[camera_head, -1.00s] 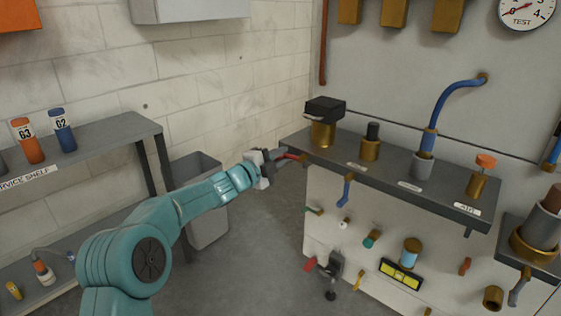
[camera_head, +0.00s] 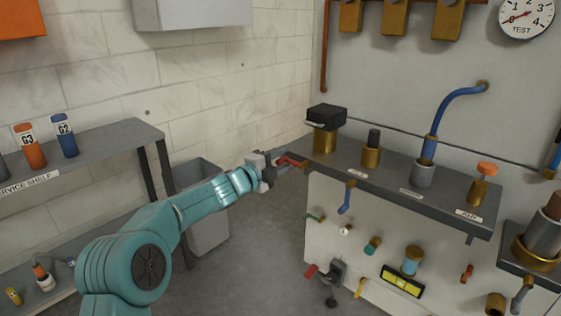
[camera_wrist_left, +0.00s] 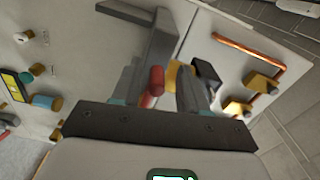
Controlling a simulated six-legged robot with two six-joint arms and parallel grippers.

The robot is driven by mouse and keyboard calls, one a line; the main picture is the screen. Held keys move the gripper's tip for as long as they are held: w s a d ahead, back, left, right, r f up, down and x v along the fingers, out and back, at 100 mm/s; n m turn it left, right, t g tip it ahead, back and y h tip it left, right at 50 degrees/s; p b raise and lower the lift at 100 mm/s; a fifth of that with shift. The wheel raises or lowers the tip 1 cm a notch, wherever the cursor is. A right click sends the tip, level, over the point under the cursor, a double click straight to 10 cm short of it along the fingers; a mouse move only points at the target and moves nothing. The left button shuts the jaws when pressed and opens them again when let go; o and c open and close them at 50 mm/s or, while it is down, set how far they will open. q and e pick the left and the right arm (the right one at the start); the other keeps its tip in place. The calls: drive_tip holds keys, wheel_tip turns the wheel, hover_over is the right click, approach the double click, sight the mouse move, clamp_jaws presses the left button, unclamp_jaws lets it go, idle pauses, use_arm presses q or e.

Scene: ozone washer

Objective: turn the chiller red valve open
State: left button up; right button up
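A red valve handle (camera_head: 291,162) shows at the near left end of the grey bench, beside my left gripper (camera_head: 278,165). In the left wrist view the red handle (camera_wrist_left: 155,80) lies between the two fingers of my left gripper (camera_wrist_left: 158,88), with a brass-yellow part (camera_wrist_left: 173,73) just behind it. The fingers stand apart around the handle, with a gap visible on the right finger's side. Whether a finger touches the handle, I cannot tell. My right gripper is in neither view.
The grey bench (camera_head: 405,192) carries several brass fittings, a black-topped one (camera_head: 325,128) nearest the handle. Below it, a wall panel holds small valves and a yellow level (camera_head: 402,281). A shelf (camera_head: 105,146) is at left.

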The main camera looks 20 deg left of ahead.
use_arm(q)
drive_tip(key=shift+f, duration=0.15)
drive_tip(key=shift+s+a, duration=0.2)
drive_tip(key=shift+s, duration=0.15)
drive_tip(key=v, duration=1.5)
drive_tip(key=shift+s+p, duration=0.25)
drive_tip(key=shift+p, duration=0.05)
